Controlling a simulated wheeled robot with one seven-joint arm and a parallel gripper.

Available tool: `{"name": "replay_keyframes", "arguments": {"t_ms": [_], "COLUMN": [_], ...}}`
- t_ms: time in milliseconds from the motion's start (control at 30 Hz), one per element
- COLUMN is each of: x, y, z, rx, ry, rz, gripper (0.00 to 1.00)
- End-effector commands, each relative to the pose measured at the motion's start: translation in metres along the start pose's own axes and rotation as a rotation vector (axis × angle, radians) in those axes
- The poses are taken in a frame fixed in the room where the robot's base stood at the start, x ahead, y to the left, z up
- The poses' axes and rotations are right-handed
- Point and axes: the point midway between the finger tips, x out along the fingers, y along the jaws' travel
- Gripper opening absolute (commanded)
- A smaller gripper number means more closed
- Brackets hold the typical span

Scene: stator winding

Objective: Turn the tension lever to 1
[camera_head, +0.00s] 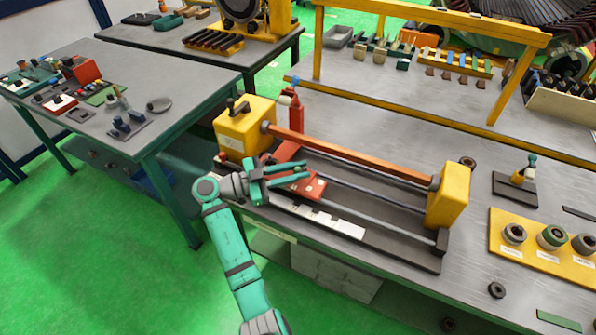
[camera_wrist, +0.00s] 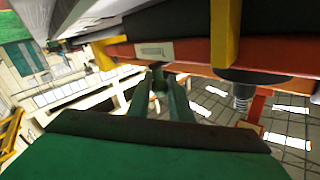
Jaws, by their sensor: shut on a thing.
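My gripper (camera_head: 303,170), teal with two slim fingers, reaches in from the left over the red carriage (camera_head: 312,190) of the winding machine. In the wrist view the fingertips (camera_wrist: 160,88) come together around a small dark upright piece (camera_wrist: 157,72), which looks like the tension lever. The fingers hide most of it, and I cannot read the lever's setting or its number marks. A white strip with dark divisions (camera_head: 335,223) runs along the front of the machine, below the gripper.
A yellow end block (camera_head: 245,127) stands behind my gripper, and another yellow block (camera_head: 449,195) at the right. An orange bar (camera_head: 350,154) spans them. A red post (camera_head: 296,112) stands behind. A yellow tray (camera_head: 520,259) with rings lies at the right.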

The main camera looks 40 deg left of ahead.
Motion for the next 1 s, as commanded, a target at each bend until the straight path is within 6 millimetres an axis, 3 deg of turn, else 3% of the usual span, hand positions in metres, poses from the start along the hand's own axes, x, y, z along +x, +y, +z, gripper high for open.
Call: {"name": "replay_keyframes", "arguments": {"t_ms": [400, 433, 500, 833, 1000], "x": [-0.001, -0.001, -0.001, -0.002, -0.021], "y": [-0.001, -0.001, -0.001, -0.001, -0.001], "z": [0.001, 0.001, 0.001, 0.001, 0.001], "rx": [-0.002, -0.002, -0.002, -0.002, -0.002], "ry": [0.001, 0.001, 0.001, 0.001, 0.000], "rz": [0.003, 0.003, 0.003, 0.004, 0.001], "gripper": [0.00, 0.23, 0.37, 0.37, 0.37]}}
